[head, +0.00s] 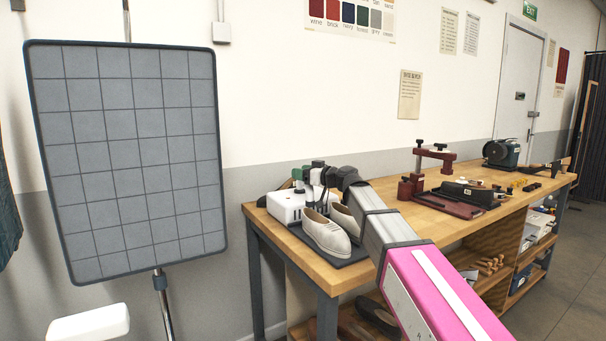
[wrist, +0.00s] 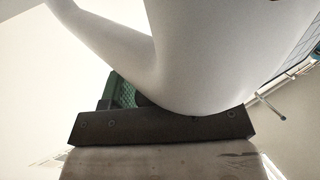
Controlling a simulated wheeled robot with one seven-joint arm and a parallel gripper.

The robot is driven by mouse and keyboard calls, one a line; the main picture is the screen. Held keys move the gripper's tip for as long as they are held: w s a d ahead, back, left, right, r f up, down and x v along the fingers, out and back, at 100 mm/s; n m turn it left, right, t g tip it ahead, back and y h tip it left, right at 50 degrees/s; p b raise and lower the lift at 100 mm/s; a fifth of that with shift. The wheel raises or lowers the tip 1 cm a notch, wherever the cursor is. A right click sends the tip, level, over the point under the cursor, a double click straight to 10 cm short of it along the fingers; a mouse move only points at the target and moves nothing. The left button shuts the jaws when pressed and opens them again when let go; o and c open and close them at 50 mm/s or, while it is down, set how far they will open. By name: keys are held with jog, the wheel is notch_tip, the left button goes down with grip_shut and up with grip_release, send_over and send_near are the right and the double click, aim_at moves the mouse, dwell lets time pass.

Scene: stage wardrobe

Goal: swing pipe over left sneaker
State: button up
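In the head view, a pair of pale sneakers stands on a dark mat (head: 345,262) at the near left end of the bench. The left sneaker (head: 327,236) shows clearly; the right sneaker (head: 344,219) is partly behind my arm. A white box (head: 286,207) stands behind them with upright pipes between. My gripper (head: 312,176), dark with green parts, is at the pipes, above and behind the left sneaker. In the wrist view, a smooth white curved form, perhaps the pipe (wrist: 205,60), fills the top, close up. A green part (wrist: 122,92) shows behind it. Whether the fingers are closed on it is hidden.
The wooden bench (head: 345,277) runs to the right. It carries a dark red clamp stand (head: 410,186), a dark red tray (head: 447,204) and a green machine (head: 501,152). A grey gridded panel (head: 130,150) stands left of the bench. The wall is close behind.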

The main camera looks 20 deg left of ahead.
jog(key=v, duration=1)
jog(key=shift+s+d, duration=0.15)
jog(key=shift+d, duration=0.2)
jog(key=shift+d, duration=0.1)
